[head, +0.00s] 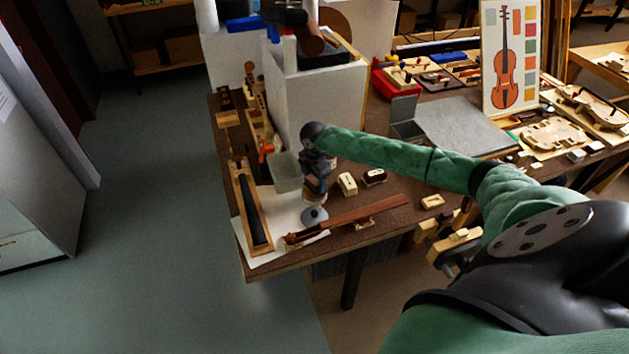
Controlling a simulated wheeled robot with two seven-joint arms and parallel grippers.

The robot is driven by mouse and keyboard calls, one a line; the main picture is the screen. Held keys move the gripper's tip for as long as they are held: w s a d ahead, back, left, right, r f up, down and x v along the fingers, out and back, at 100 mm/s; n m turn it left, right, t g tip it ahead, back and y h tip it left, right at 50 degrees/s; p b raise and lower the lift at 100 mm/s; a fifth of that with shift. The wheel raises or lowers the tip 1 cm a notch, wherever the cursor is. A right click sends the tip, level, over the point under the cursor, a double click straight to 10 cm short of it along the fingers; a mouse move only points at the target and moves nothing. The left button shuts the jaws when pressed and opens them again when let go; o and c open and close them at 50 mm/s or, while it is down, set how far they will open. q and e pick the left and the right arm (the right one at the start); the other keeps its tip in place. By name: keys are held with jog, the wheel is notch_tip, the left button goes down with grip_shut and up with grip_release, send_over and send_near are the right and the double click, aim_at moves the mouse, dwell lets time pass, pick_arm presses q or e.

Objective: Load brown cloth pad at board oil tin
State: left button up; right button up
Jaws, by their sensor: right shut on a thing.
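My right gripper (315,192) points down over the near left part of the bench. It is shut on a small tan-brown thing at its fingertips, which looks like the cloth pad (315,199); the fingers hide much of it. Just below it is a small round grey tin (314,215), which looks like the board oil tin. I cannot tell whether the pad touches the tin. My left gripper is not in view.
A brown violin neck (355,216) lies just right of the tin. A dark board in a wooden frame (251,210) lies to the left on a white sheet (284,205). Two small blocks (347,184) (374,177) and a grey-green box (285,172) stand nearby. A white partition (310,100) rises behind.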

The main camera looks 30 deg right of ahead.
aim_at(315, 179)
jog(key=shift+r+p, duration=2.05)
jog(key=shift+r, duration=0.6)
